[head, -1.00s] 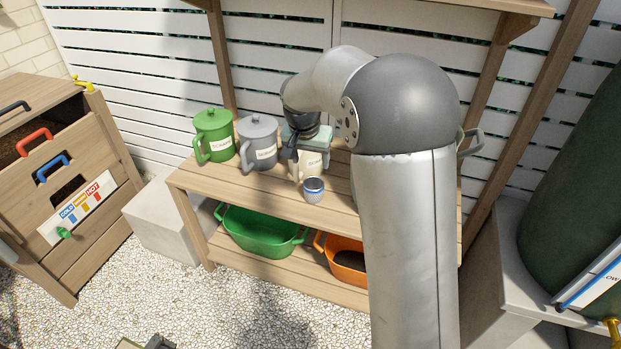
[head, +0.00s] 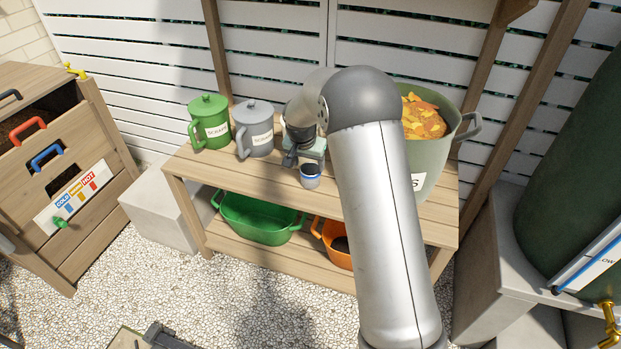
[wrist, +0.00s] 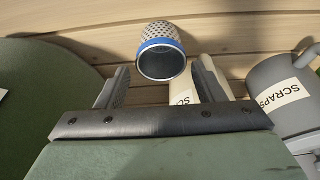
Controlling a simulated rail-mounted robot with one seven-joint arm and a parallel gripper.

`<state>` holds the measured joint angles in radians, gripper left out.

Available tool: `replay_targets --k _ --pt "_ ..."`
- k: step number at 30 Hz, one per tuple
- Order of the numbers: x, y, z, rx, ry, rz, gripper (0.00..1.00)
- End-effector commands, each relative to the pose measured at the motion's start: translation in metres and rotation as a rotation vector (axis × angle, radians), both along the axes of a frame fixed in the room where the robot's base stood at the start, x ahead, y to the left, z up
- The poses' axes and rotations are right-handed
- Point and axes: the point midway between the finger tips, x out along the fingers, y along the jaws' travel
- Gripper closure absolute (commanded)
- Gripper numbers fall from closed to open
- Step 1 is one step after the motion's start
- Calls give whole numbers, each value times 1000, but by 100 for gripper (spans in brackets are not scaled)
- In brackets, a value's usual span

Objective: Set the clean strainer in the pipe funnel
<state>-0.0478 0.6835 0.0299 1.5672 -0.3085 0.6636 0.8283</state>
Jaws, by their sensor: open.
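A small perforated silver strainer cup with a blue rim (head: 310,176) stands near the front edge of the shelf's upper board. In the wrist view the strainer (wrist: 160,52) shows beyond the fingertips, roughly centred between them, its dark open mouth towards the camera. I cannot tell whether its inside is clean. My gripper (wrist: 163,78) is open and empty. In the head view it is small and partly hidden by my arm, just behind and left of the strainer. The pipe funnel is not in view.
A green jug (head: 209,124), a grey jug (head: 255,130) labelled SCRAPS, and a large grey-green pot of scraps (head: 432,140) stand on the upper board. A pale labelled vessel (wrist: 210,82) is close by the right finger. Green and orange tubs (head: 258,220) (head: 333,244) sit below.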

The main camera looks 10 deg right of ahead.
Motion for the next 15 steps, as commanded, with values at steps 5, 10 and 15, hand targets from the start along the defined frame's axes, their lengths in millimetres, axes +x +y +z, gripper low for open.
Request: replay_targets --k 5,10,15 --pt "12 -7 -26 0 3 -3 38" --pt "17 -9 -42 2 1 0 38" --pt "18 -9 -44 1 0 0 38"
